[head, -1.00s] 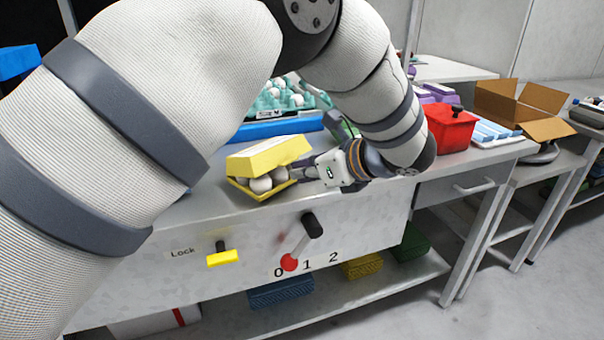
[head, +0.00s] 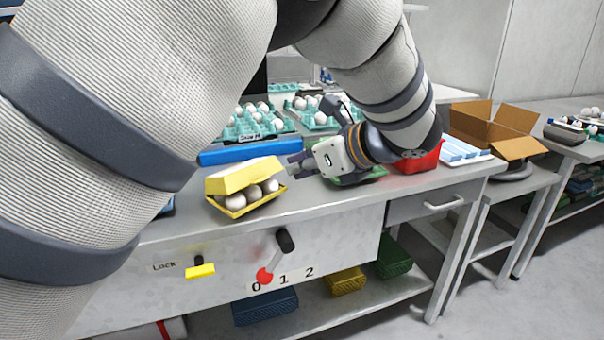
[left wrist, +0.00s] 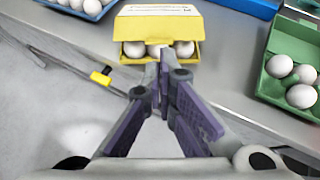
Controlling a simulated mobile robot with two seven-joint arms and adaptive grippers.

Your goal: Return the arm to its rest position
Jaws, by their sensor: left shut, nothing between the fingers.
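My left gripper (head: 294,168) is shut and empty above the bench, just right of the yellow egg carton (head: 222,180). In the left wrist view its closed fingers (left wrist: 166,62) point toward the yellow carton (left wrist: 187,22). The carton's lid is partly raised, and several white eggs (head: 253,193) show inside. The fingers appear apart from the carton in the head view. My left arm fills the left and top of the head view and hides part of the bench. My right gripper is not in view.
A blue bar (head: 250,152) and teal egg trays (head: 255,128) lie behind the carton. A green carton with eggs (left wrist: 274,84) and a red container (head: 424,160) are to the right. The bench front has a lever (head: 284,242) and a yellow lock handle (head: 200,270).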

